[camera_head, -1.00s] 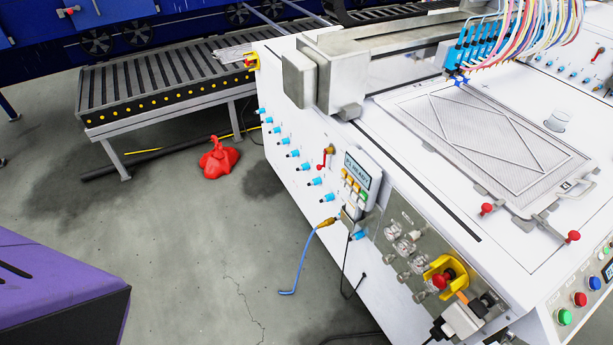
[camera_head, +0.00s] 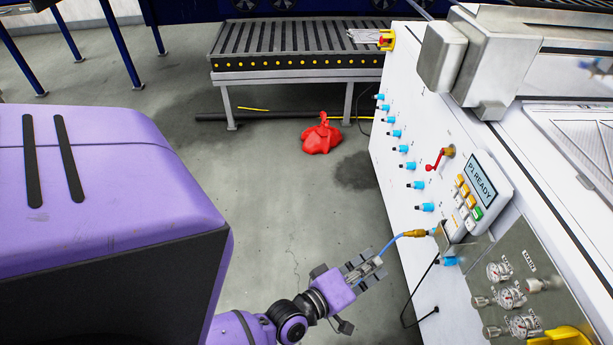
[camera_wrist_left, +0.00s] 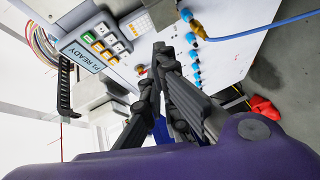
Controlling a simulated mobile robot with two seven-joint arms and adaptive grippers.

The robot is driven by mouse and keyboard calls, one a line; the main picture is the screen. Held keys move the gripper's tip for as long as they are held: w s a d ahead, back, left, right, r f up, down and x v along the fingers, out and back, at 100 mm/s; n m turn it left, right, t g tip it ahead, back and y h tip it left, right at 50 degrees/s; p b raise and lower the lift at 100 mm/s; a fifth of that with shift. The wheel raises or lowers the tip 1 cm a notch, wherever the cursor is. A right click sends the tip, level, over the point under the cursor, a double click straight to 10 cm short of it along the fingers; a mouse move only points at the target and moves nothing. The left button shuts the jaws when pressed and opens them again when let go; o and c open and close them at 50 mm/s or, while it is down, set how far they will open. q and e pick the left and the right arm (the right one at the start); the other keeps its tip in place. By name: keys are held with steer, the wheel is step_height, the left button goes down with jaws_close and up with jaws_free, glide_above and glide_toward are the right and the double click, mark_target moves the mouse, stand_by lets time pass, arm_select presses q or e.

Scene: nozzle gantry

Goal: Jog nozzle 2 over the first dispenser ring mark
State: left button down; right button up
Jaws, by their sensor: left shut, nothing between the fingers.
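The control panel (camera_head: 484,189) on the machine's white side has a small screen (camera_head: 481,179) reading "P1 READY" and columns of yellow, white and green keys (camera_head: 464,197). It also shows in the left wrist view (camera_wrist_left: 100,42), turned sideways. My left gripper (camera_head: 372,266) is shut and empty, low beside the machine's side, left of the panel and apart from it. Its black fingers (camera_wrist_left: 160,50) show together in the left wrist view. Coloured hoses (camera_wrist_left: 42,48) show at that view's left edge. Nozzle 2 and the ring marks cannot be made out now. My right gripper is out of view.
A red crank (camera_head: 438,159), several blue fittings (camera_head: 397,133) and a blue cable (camera_head: 392,243) stick out from the machine's side. Gauges (camera_head: 503,270) sit at lower right. A red object (camera_head: 322,138) lies on the floor near the roller conveyor (camera_head: 300,50). The floor between is clear.

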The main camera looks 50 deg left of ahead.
mark_target(459, 201)
arm_select(q)
steer(key=w+a+r+n+t+y+b, duration=0.2)
steer(key=w+r+n+b, duration=0.1)
steer(key=w+n, duration=0.35)
steer(key=w+a+r+n+t+y+b, duration=0.25)
steer(key=w+n, duration=0.25)
steer(key=w, duration=0.3)
steer(key=w+d, duration=0.5)
steer(key=w, duration=0.2)
steer(key=shift+d+r, duration=0.2)
steer(key=shift+r, duration=0.2)
steer(key=shift+w+g+h, duration=0.1)
steer(key=shift+g+h, duration=0.15)
stand_by(0.4)
